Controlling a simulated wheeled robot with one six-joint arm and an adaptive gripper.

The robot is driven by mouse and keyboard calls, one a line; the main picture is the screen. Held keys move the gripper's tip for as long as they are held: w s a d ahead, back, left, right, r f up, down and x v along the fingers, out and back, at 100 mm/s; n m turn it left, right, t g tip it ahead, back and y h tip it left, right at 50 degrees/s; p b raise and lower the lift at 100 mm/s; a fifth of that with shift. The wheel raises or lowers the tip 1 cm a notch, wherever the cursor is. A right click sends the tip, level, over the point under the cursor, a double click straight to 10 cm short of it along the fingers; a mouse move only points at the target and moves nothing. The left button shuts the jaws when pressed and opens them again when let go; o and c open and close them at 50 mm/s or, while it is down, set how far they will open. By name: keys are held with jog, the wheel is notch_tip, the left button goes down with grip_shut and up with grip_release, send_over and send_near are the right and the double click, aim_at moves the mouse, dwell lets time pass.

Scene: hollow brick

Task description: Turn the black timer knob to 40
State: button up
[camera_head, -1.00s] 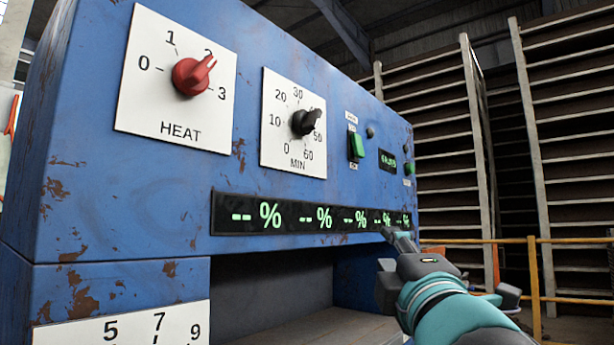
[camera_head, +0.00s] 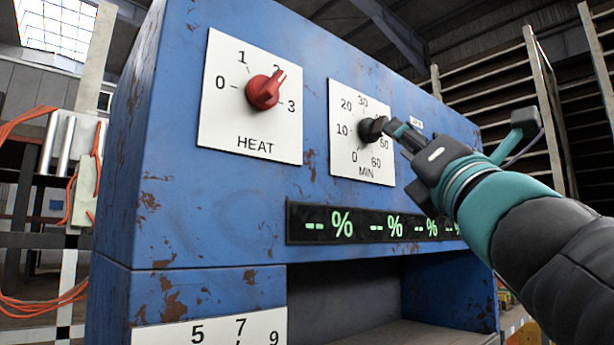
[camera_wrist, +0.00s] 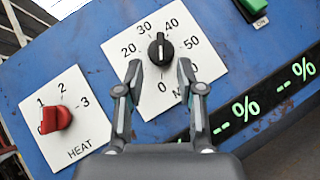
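The black timer knob (camera_head: 372,129) sits on the white MIN dial plate (camera_head: 345,158) on the blue panel. In the wrist view the knob (camera_wrist: 160,50) has its pointer end up, toward the 30 to 40 side of the scale; I cannot tell the exact setting. My gripper (camera_head: 396,129) is at the dial, just right of the knob in the head view. In the wrist view my gripper (camera_wrist: 159,68) is open, its two fingers apart to the left and right, with the tips just below the knob. The gripper covers the 40 in the head view. Contact with the knob is not clear.
The red HEAT knob (camera_head: 264,91) is on its own plate to the left. A green switch (camera_wrist: 252,8) lies at the upper right in the wrist view. A percent display strip (camera_head: 372,224) runs below the dials. Slatted racks (camera_head: 540,100) stand behind at the right.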

aim_at(376, 128)
jog(key=d+p+x, duration=0.1)
jog(key=x, duration=0.5)
jog(key=shift+w+a+r, duration=0.15)
jog(key=shift+a, duration=0.35)
grip_shut()
